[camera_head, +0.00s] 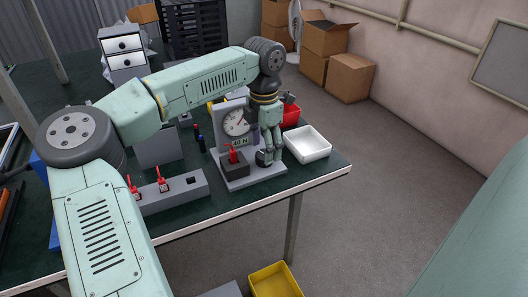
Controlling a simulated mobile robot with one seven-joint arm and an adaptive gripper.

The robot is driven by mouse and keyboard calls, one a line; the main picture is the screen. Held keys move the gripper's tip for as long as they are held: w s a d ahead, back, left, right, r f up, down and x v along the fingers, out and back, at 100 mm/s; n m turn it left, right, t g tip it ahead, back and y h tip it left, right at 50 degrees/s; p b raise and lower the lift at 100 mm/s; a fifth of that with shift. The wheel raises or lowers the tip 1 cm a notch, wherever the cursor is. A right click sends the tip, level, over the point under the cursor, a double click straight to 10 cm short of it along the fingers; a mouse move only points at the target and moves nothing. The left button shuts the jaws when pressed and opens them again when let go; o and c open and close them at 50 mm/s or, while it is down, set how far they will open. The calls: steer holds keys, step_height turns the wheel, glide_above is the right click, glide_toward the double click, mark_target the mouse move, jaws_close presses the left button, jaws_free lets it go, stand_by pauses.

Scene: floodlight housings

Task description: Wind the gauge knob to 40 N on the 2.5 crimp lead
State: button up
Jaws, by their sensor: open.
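The gauge (236,122) stands upright on a grey base near the table's right end, with a round white dial and a small plate below that appears to read "40 N". The needle's exact reading is too small to tell. A dark knob (262,158) sits on the base at the gauge's right front. A red lead (232,153) stands in a dark block on the base, left of the knob. My gripper (271,154) points down, open, with its fingers at the knob. One finger partly hides the knob, and I cannot tell whether they touch.
A grey rack (178,191) to the left holds two more red leads (163,185). A white tray (307,144) and a red bin (291,116) stand close to the right of my gripper. A yellow bin (275,280) is on the floor below the table's front edge.

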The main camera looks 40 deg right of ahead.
step_height(320, 180, up, 10)
steer(key=shift+f, duration=0.25)
stand_by(0.5)
